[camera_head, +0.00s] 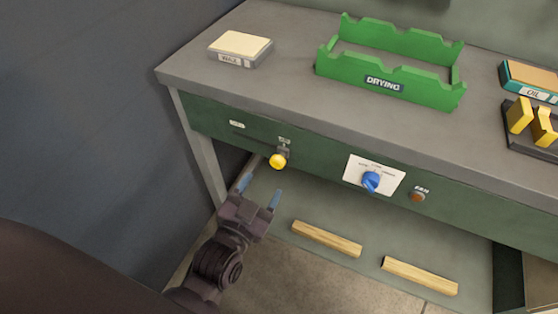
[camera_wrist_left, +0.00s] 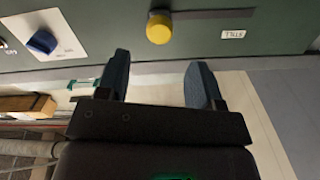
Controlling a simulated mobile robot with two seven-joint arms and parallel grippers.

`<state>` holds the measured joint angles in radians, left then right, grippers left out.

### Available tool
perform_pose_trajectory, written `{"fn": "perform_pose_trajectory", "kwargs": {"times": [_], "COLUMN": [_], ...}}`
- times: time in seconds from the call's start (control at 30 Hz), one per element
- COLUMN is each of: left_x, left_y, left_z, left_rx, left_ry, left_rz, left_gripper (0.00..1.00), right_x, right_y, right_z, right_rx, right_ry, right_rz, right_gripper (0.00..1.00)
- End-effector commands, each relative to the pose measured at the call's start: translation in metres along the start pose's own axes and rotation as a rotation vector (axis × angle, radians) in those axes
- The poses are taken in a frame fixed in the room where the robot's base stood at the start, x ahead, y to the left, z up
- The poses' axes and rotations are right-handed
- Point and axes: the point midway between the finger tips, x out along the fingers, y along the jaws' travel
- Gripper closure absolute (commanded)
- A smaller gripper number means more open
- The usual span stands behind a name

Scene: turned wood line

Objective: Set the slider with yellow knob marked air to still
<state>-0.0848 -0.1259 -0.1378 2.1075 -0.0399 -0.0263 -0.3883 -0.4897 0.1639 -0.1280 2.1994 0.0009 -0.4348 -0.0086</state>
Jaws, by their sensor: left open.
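The yellow slider knob (camera_head: 278,160) sticks out from the green front panel of the bench, below a small label too small to read. A white label (camera_head: 237,124) is on the panel to its left; in the left wrist view this label (camera_wrist_left: 233,33) reads STILL, to the right of the yellow knob (camera_wrist_left: 159,28). My left gripper (camera_head: 260,190) is open and empty, just below and in front of the knob, apart from it. In the left wrist view the knob lies beyond the gap between the fingertips (camera_wrist_left: 160,70). My right gripper is not in view.
A blue dial (camera_head: 371,181) on a white plate and a red button (camera_head: 417,196) are farther right on the panel. The bench top holds a WAX block (camera_head: 240,46), a green DRYING rack (camera_head: 340,70) and an OIL block (camera_head: 530,78). Two wooden bars (camera_head: 327,239) lie below.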

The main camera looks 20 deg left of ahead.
Motion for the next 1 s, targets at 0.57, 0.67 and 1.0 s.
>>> {"fn": "perform_pose_trajectory", "kwargs": {"times": [0.57, 0.67, 1.0], "left_x": [0.071, 0.077, 0.082], "left_y": [0.001, 0.000, 0.000], "left_z": [0.002, 0.002, 0.001], "left_rx": [-0.001, -0.001, -0.001], "left_ry": [-0.003, -0.003, -0.002], "left_rz": [0.000, 0.000, -0.001], "left_gripper": [0.40, 0.40, 0.40], "right_x": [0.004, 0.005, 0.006], "right_y": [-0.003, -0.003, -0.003], "right_z": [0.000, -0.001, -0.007], "right_rx": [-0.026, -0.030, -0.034], "right_ry": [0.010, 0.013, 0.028], "right_rz": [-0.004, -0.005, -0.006], "right_gripper": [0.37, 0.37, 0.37]}}
